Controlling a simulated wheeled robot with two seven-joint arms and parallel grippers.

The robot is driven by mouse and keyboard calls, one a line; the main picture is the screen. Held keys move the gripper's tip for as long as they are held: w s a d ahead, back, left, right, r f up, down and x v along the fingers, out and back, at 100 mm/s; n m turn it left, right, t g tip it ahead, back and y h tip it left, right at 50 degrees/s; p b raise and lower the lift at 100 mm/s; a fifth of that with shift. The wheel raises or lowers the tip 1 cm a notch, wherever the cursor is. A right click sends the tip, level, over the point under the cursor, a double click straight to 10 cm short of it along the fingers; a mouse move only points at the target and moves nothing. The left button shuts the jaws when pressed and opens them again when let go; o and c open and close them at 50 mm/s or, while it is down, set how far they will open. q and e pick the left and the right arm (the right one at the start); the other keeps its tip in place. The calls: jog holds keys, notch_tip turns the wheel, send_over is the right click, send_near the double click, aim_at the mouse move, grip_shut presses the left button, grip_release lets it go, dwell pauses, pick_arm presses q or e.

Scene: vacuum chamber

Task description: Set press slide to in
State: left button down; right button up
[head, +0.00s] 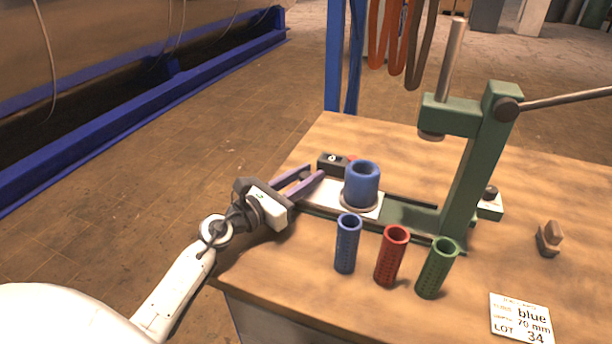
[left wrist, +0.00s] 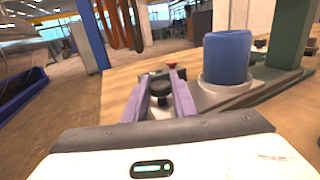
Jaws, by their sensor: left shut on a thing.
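The green press (head: 472,170) stands on the wooden table, with its ram (head: 432,134) raised. The press slide (head: 322,198) is a pale plate on the green base, lying to the left of the ram and not under it. A blue hollow cylinder (head: 362,186) stands upright on a round seat on the slide; it also shows in the left wrist view (left wrist: 227,60). My left gripper (head: 312,176) is at the slide's left end, its purple fingers shut on a black knob (left wrist: 160,89) seen between them. My right gripper is not in view.
Blue (head: 347,244), red (head: 391,256) and green (head: 436,268) perforated tubes stand in front of the press. A small black box (head: 332,164) with a red button sits behind the slide. A label card (head: 521,319) reads blue, 70 mm, LOT 34. A brown wooden piece (head: 549,238) lies at right.

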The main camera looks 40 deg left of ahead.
aim_at(338, 194)
pick_arm(q)
jog(key=shift+d+r+p, duration=0.1)
jog(key=shift+d+p, duration=0.2)
jog(key=shift+d, duration=0.05)
jog(key=d+p, duration=0.1)
jog(key=d, duration=0.1)
jog(key=w+d+p, duration=0.1)
jog(key=d, duration=0.1)
jog(key=d+p, duration=0.1)
jog(key=d, duration=0.1)
jog(key=shift+w+d, duration=0.1)
jog(key=shift+w, duration=0.2)
jog(key=shift+w+d, duration=0.1)
jog(key=shift+d, duration=0.15)
jog(key=c, duration=1.5)
grip_release()
jog(key=s, duration=0.3)
jog(key=s+a, duration=0.1)
jog(key=s, duration=0.2)
jog(key=s+b, duration=0.1)
jog(key=s, duration=0.2)
jog(key=shift+a+f, duration=0.2)
jog(key=shift+f, duration=0.05)
jog(key=shift+s+a+r, duration=0.15)
jog(key=shift+s, duration=0.5)
